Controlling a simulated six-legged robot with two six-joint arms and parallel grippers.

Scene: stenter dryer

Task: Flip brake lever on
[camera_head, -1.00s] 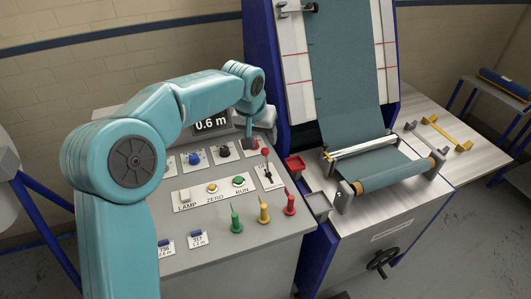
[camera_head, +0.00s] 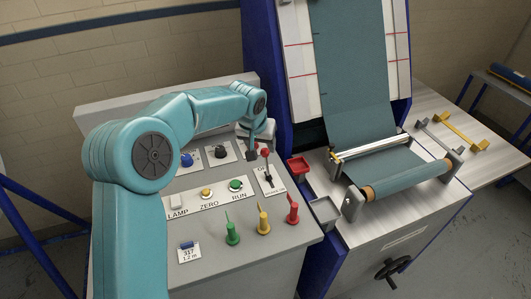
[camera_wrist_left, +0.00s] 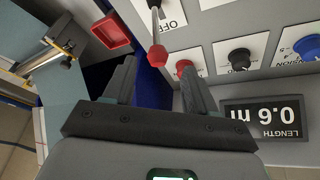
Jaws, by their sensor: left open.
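The brake lever (camera_head: 268,168) is a thin rod with a red ball knob, standing on a white plate (camera_head: 273,184) at the right of the grey control panel. In the left wrist view, its red knob (camera_wrist_left: 157,56) lies just ahead of the fingers, and its rod runs up past the letters "OFF". My left gripper (camera_head: 253,154) is open and right beside the knob in the head view. In the left wrist view the open fingers (camera_wrist_left: 158,78) stand on either side of the knob's line, and nothing is gripped. My right gripper is not in view.
A red dial (camera_wrist_left: 184,67) sits close to the fingers, with black (camera_wrist_left: 239,58) and blue (camera_wrist_left: 307,46) dials beyond. Green (camera_head: 232,228), yellow (camera_head: 263,221) and red (camera_head: 292,209) pegs stand nearer the front. The fabric machine (camera_head: 400,215) is to the right.

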